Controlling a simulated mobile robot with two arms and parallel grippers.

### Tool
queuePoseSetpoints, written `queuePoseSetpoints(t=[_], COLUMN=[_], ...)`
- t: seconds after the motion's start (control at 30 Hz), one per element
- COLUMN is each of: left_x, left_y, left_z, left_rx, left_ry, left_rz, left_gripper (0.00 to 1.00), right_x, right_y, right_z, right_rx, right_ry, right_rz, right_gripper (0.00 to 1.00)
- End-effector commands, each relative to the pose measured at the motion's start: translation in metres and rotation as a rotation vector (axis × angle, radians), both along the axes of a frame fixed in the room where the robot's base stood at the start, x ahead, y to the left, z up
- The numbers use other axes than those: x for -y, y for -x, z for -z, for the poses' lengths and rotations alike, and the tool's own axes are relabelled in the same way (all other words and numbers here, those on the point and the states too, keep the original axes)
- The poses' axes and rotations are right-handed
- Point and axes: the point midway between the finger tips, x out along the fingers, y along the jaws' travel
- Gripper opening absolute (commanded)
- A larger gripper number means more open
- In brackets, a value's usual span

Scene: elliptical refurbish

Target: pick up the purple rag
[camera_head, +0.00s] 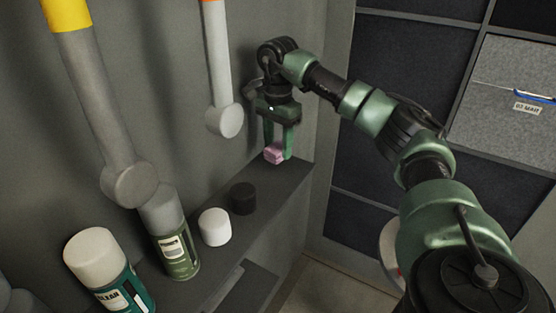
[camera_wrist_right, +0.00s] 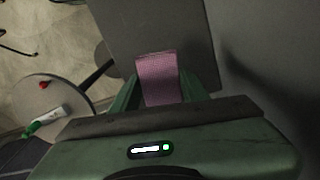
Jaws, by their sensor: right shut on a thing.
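The purple rag (camera_head: 274,153) looks pink-purple and folded into a small block at the far end of the grey shelf. My right gripper (camera_head: 278,150) points down over it, with one green finger on each side. In the right wrist view the rag (camera_wrist_right: 158,78) sits between the two fingers (camera_wrist_right: 158,92), and the gripper is shut on it. The rag is at or just above the shelf surface; I cannot tell whether it touches. My left gripper is not in view.
On the shelf (camera_head: 285,190) stand a black cap (camera_head: 242,198), a white cap (camera_head: 215,227) and two spray cans (camera_head: 175,240) (camera_head: 105,268). Grey tubes (camera_head: 222,70) hang on the wall close to the gripper. A round table (camera_wrist_right: 45,100) with small items shows below.

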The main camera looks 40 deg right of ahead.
Motion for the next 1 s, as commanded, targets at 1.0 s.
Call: queuePoseSetpoints(t=[1.0], left_x=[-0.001], left_y=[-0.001], left_z=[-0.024], left_rx=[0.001], left_ry=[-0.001], left_rz=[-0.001], left_gripper=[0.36], right_x=[0.0], right_y=[0.0], right_z=[-0.147], right_rx=[0.0], right_ry=[-0.001], right_rz=[-0.001], right_gripper=[0.06])
